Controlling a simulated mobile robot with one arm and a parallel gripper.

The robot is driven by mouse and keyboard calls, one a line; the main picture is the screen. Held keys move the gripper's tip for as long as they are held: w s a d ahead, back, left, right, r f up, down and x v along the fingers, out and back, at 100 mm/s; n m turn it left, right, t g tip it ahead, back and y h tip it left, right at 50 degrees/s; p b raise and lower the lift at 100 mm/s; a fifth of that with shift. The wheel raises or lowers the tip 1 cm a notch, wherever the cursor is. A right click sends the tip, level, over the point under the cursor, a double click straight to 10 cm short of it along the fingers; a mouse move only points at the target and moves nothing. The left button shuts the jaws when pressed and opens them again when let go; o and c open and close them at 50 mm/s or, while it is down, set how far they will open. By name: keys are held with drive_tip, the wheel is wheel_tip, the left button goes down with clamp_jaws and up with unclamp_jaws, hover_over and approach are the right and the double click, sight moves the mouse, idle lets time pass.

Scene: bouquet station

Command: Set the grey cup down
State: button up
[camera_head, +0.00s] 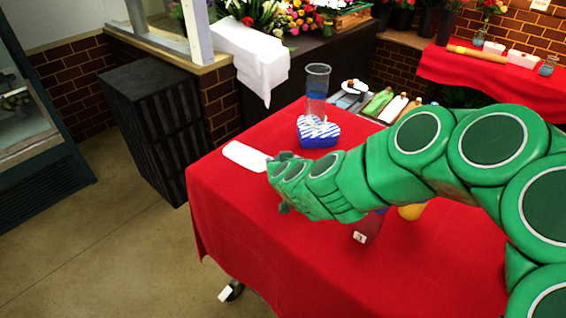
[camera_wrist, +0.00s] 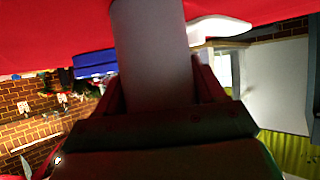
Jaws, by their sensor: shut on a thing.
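The grey cup (camera_wrist: 152,55) fills the middle of the wrist view, between the two fingers of my gripper (camera_wrist: 160,92). My gripper is shut on it. In the head view my gripper (camera_head: 280,183) is over the left part of the red-covered table (camera_head: 230,200). The cup cannot be made out there, as the arm hides it. The frames do not show clearly whether the cup touches the cloth. A flat white board (camera_head: 246,156) lies on the table just beyond the gripper and also shows in the wrist view (camera_wrist: 218,27).
A blue heart-shaped box (camera_head: 318,137) with a clear glass vase (camera_head: 317,90) over it stands behind the gripper. A dark red item with a white label (camera_head: 367,228) and a yellow object (camera_head: 411,211) are by my arm. The front left cloth is clear.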

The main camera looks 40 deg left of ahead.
drive_tip(key=shift+f, duration=0.1)
drive_tip(key=o, duration=1.1)
drive_tip(key=shift+s+r, duration=0.1)
drive_tip(key=shift+r, duration=0.1)
drive_tip(key=shift+v, duration=3.7)
